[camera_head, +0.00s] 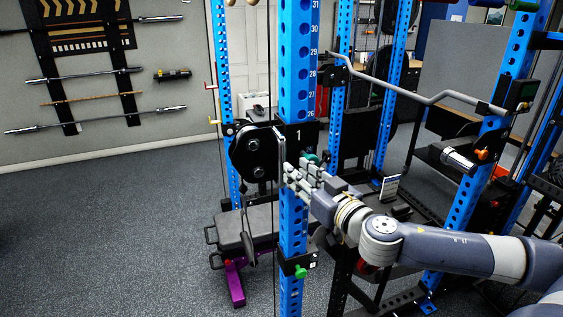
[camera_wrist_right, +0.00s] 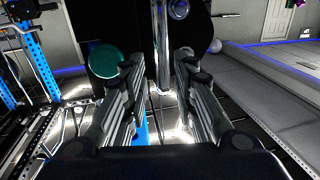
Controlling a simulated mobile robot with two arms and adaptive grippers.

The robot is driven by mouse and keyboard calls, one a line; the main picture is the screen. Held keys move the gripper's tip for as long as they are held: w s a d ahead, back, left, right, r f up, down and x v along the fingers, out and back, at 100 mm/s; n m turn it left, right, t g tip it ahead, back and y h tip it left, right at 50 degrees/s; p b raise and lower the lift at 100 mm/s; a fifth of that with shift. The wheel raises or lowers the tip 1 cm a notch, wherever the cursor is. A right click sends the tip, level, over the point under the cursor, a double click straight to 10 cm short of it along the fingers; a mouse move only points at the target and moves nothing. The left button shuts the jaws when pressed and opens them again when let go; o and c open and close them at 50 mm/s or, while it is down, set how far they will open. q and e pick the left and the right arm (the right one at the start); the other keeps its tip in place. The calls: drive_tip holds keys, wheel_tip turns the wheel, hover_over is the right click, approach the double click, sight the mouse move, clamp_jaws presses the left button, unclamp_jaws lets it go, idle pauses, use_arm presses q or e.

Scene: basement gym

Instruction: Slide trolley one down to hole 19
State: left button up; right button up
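Trolley one (camera_head: 298,136) is a black carriage marked "1" on the front blue upright (camera_head: 299,60), just below the printed number 26. Its round black pulley housing (camera_head: 255,152) sticks out to the left. A green knob (camera_head: 312,158) shows on its right side and also in the right wrist view (camera_wrist_right: 104,60). My right gripper (camera_head: 292,176) is at the upright, just below the trolley's label. In the right wrist view its fingers (camera_wrist_right: 157,72) are apart, with a vertical silver bar (camera_wrist_right: 162,45) between them and gaps visible. Hole 19 cannot be made out. My left gripper is not in view.
A lower black bracket with a green knob (camera_head: 300,271) sits on the same upright. A grey bench (camera_head: 248,228) with a purple foot stands behind. A bent grey bar (camera_head: 400,93) crosses at right. Open floor (camera_head: 110,230) lies left.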

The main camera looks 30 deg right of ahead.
sight(284, 161)
drive_tip(key=shift+w+a+r, duration=0.15)
drive_tip(key=shift+w, duration=0.95)
drive_tip(key=shift+w+d+p, duration=0.25)
drive_tip(key=shift+w+p, duration=0.15)
drive_tip(key=shift+w, duration=0.25)
drive_tip(key=shift+w+p, duration=0.75)
drive_tip(key=shift+w, duration=1.35)
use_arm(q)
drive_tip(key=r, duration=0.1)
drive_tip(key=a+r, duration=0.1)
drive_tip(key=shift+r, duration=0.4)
use_arm(e)
drive_tip(key=shift+c, duration=0.2)
drive_tip(key=shift+f, duration=0.2)
clamp_jaws()
